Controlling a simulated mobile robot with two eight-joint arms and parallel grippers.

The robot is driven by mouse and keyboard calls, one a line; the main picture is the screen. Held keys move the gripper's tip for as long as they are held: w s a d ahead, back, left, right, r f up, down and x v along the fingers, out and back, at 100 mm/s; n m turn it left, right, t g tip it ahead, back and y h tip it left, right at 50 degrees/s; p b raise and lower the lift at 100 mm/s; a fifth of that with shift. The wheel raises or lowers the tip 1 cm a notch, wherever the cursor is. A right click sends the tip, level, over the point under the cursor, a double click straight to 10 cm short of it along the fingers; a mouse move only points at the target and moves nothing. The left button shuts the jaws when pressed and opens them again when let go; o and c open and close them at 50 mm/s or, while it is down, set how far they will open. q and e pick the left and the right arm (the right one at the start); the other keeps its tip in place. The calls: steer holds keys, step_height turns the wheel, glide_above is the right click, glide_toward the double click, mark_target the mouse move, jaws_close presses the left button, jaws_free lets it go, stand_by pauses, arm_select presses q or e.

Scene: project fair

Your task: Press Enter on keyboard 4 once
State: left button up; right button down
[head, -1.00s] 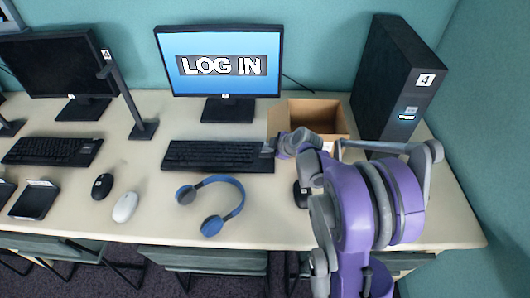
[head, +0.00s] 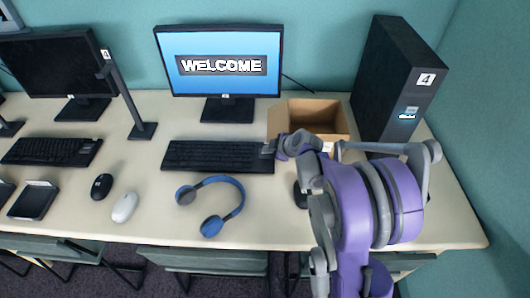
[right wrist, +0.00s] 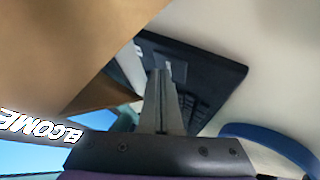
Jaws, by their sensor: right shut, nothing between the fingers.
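Keyboard 4 (head: 215,156) is black and lies on the desk in front of the monitor (head: 220,62), whose screen reads "WELCOME". My right gripper (head: 268,149) is shut and empty, with its fingertips at the keyboard's right end. In the right wrist view the closed fingers (right wrist: 162,85) point at the keyboard's end (right wrist: 205,75), and they hide part of the keys. I cannot tell whether the tips touch a key. The Enter key itself is not legible. My left gripper is not in view.
An open cardboard box (head: 308,118) stands just behind my right gripper. The black computer tower (head: 395,85) marked 4 is at the right. Blue headphones (head: 213,203), a white mouse (head: 125,207) and a black mouse (head: 102,186) lie in front.

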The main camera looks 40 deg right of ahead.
mark_target(268, 155)
steer(key=shift+r+p, duration=0.7)
steer(key=shift+r, duration=0.1)
step_height(268, 155, up, 5)
steer(key=p, duration=0.4)
steer(key=shift+r, duration=0.1)
stand_by(0.6)
